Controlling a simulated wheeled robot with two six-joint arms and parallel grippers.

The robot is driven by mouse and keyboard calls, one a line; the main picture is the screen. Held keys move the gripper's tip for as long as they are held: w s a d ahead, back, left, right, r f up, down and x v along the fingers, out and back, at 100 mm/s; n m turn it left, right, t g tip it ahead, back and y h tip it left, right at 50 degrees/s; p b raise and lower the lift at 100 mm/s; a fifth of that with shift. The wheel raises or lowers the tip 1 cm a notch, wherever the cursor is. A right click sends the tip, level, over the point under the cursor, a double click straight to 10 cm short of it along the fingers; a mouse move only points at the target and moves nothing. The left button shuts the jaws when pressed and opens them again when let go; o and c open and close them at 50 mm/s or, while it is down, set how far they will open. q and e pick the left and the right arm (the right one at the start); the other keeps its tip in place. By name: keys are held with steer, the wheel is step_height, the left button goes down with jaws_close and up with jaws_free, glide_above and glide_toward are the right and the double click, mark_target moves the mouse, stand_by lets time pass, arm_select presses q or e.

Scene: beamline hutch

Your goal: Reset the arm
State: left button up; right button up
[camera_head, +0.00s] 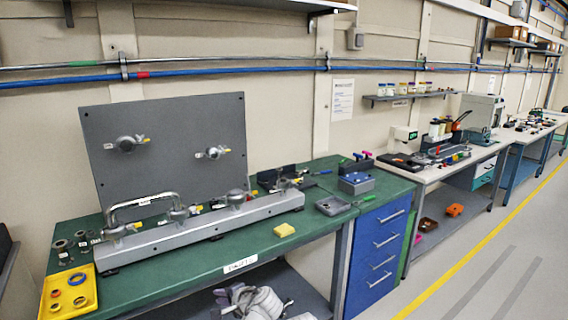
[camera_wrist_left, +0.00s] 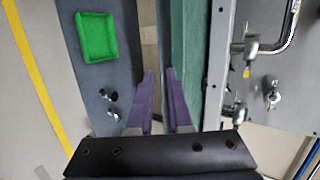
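My left gripper (camera_head: 220,300) shows low in the head view, in front of the green bench's front edge, with its pale arm behind it. In the left wrist view its two purple fingers (camera_wrist_left: 160,78) stand apart with nothing between them. The green bench top (camera_wrist_left: 190,60) lies just right of the fingers there. The gripper holds nothing and appears clear of the bench. My right gripper is not seen in either view.
A green tray (camera_wrist_left: 97,37) shows in the wrist view. Blue drawers (camera_head: 377,250) stand right; floor beyond is open.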

arm_select(q)
steer(key=s+d+f+n+g+h+p, duration=0.2)
steer(key=s+d+n+g+h, duration=0.1)
steer(key=s, duration=0.7)
steer(key=s+d+f+n+g+h+p, duration=0.2)
steer(key=s+d+f+n+g+h, duration=0.1)
steer(key=s+d, duration=0.5)
steer(key=shift+s+d+f+g+h, duration=0.25)
steer(key=shift+s+g+h, duration=0.35)
steer(key=shift+s+g, duration=0.55)
